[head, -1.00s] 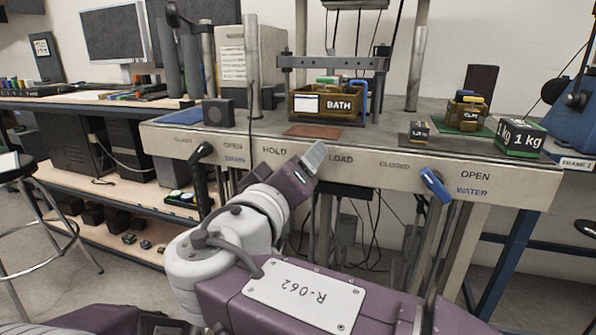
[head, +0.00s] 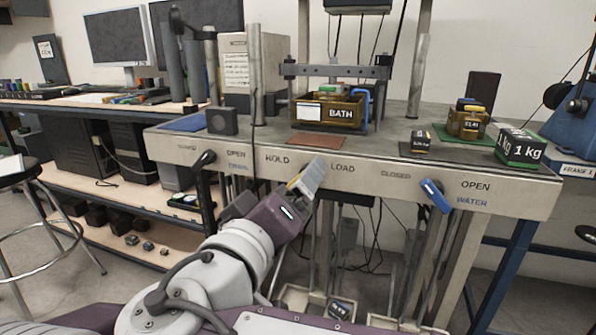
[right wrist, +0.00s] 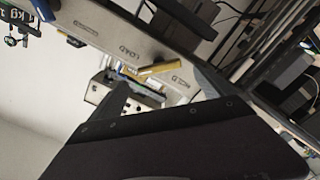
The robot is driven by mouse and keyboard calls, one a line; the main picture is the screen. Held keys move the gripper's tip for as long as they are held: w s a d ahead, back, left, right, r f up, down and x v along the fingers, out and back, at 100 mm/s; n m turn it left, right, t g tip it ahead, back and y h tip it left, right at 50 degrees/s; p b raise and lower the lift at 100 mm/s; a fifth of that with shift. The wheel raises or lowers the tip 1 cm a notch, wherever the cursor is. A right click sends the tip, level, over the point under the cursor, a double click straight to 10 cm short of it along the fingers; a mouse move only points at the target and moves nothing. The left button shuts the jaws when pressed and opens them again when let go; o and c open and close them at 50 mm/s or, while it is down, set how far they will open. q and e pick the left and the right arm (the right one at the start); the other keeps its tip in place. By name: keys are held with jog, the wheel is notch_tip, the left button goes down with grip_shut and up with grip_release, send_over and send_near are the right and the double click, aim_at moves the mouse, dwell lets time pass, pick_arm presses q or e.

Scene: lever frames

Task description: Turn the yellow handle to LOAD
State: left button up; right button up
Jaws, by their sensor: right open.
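The yellow handle (head: 293,182) shows as a small patch on the bench's front panel, between the words HOLD and LOAD. My right gripper (head: 306,178) covers most of it in the head view. In the right wrist view the yellow handle (right wrist: 160,68) lies between the LOAD and HOLD labels. My right gripper (right wrist: 163,79) is open there, its two dark fingers on either side of the handle in the picture. I cannot tell whether a finger touches it. My left gripper is not in view.
A black handle (head: 203,160) by the DRAIN label hangs to the left, and a blue handle (head: 435,196) by WATER to the right. The bench top holds a BATH bin (head: 332,111) and a 1 kg block (head: 519,147). Cables hang below the panel.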

jog(key=v, duration=0.3)
jog(key=shift+s+a+p, duration=0.1)
jog(key=shift+s+p, duration=0.25)
jog(key=w+d+f+n+g+p, duration=0.1)
jog(key=w+d+f+g+p, duration=0.1)
jog(key=d+f+g, duration=0.6)
jog(key=w+d+f+n+g+p, duration=0.1)
jog(key=w+d+f, duration=0.25)
jog(key=f, duration=0.85)
jog(key=s+d+f+m+g+y+p, duration=0.2)
jog(key=s+d+f+m+g+y, duration=0.1)
jog(key=s+d+f+m+g, duration=0.25)
jog(key=s+d+f+m+g+y+p, duration=0.2)
jog(key=s+d+f+y, duration=0.15)
jog(key=s+f, duration=0.4)
notch_tip(320, 180, up, 36)
jog(key=w+p, duration=0.1)
jog(key=p, duration=3.7)
jog(key=shift+w+d+h, duration=0.3)
jog(key=shift+w+h, duration=0.05)
jog(key=shift+w, duration=0.05)
